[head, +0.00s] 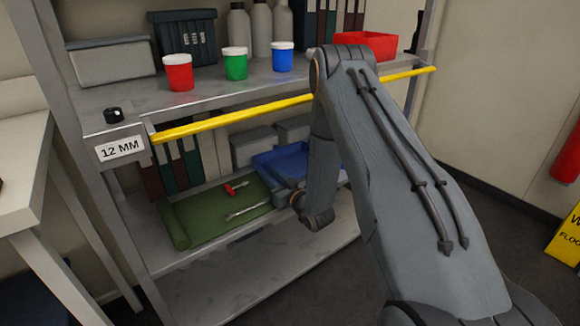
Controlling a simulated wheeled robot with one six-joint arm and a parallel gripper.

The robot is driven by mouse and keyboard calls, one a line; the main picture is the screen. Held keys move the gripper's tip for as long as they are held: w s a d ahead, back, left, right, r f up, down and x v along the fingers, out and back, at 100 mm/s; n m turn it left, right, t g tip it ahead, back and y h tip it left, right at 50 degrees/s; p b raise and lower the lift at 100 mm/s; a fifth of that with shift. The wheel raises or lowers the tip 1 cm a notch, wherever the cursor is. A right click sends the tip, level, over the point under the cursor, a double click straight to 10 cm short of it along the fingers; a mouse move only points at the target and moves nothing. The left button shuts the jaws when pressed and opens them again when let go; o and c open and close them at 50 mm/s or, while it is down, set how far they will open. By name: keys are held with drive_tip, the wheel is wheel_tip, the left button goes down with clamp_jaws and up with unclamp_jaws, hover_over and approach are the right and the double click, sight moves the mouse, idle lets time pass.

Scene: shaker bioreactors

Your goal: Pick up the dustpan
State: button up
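No object shows clearly as a dustpan. A blue, shallow, open-topped thing (272,163) lies on the lower shelf, partly hidden behind my arm; I cannot tell whether it is the dustpan or a tray. My arm rises from the lower right, bends at the top and hangs down in front of the shelves.
A yellow bar (235,118) runs along the upper shelf's front edge. That shelf holds red (178,73), green (235,64) and blue (283,57) jars and a red tray (368,45). A green mat (205,222) with tools lies left of the blue thing. The bottom shelf (250,275) looks bare.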

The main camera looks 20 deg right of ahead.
drive_tip(key=shift+w+a, duration=0.25)
drive_tip(key=shift+w, duration=0.4)
clamp_jaws()
drive_tip(key=shift+s+r, duration=0.1)
drive_tip(key=shift+r, duration=0.05)
